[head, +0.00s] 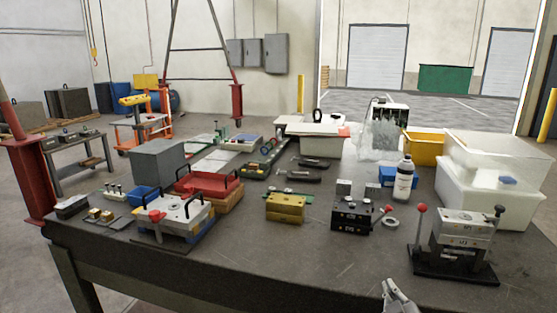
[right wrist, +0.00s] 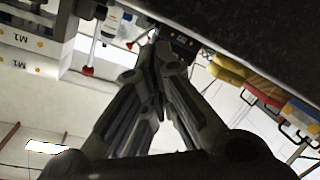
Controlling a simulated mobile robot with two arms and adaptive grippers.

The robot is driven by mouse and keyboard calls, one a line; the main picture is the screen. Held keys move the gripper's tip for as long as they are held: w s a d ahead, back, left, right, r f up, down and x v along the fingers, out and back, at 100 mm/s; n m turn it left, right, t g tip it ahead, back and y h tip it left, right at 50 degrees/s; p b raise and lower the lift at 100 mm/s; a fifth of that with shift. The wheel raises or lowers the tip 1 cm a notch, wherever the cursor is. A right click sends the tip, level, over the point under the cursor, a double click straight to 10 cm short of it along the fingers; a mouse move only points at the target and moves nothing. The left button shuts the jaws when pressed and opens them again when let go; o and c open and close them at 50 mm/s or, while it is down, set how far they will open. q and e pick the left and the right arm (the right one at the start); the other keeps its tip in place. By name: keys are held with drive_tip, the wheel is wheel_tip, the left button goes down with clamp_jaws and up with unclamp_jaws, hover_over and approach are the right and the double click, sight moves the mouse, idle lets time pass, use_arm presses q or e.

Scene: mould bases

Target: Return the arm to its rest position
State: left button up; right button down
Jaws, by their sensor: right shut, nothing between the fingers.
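My right gripper (head: 397,296) shows only in part at the bottom edge of the head view, in front of the table's front edge. In the right wrist view its two fingers (right wrist: 158,55) meet at the tips, shut with nothing between them. The wrist picture is upside down, and the dark table edge (right wrist: 235,35) runs across its upper right. The gripper touches no object that I can see. The rest of my right arm is out of the head view. My left arm and gripper are not in view.
The dark table (head: 300,262) holds a fixture with a red-knobbed lever (head: 460,240) at right, a black block (head: 351,214), a brass block (head: 286,207), and a white-topped mould base (head: 172,215) at left. White bins (head: 490,195) stand at the right. The front strip is mostly clear.

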drive_tip(key=s+a+f+m+g+y, duration=0.1)
drive_tip(key=s+a+f+m+g, duration=0.15)
drive_tip(key=s+f+g, duration=0.7)
drive_tip(key=s+a+f+m+g+y, duration=0.1)
drive_tip(key=s+a+f, duration=0.15)
drive_tip(key=s, duration=0.95)
drive_tip(key=s+a+f+g+y, duration=0.15)
drive_tip(key=s+f, duration=0.25)
drive_tip(key=s, duration=0.9)
wheel_tip(320, 180, down, 25)
drive_tip(key=g, duration=0.1)
drive_tip(key=s+d+f+g+h, duration=0.1)
drive_tip(key=s+d+f, duration=0.2)
drive_tip(key=s+f, duration=1.4)
drive_tip(key=shift+s+g, duration=0.3)
drive_tip(key=shift+s, duration=0.05)
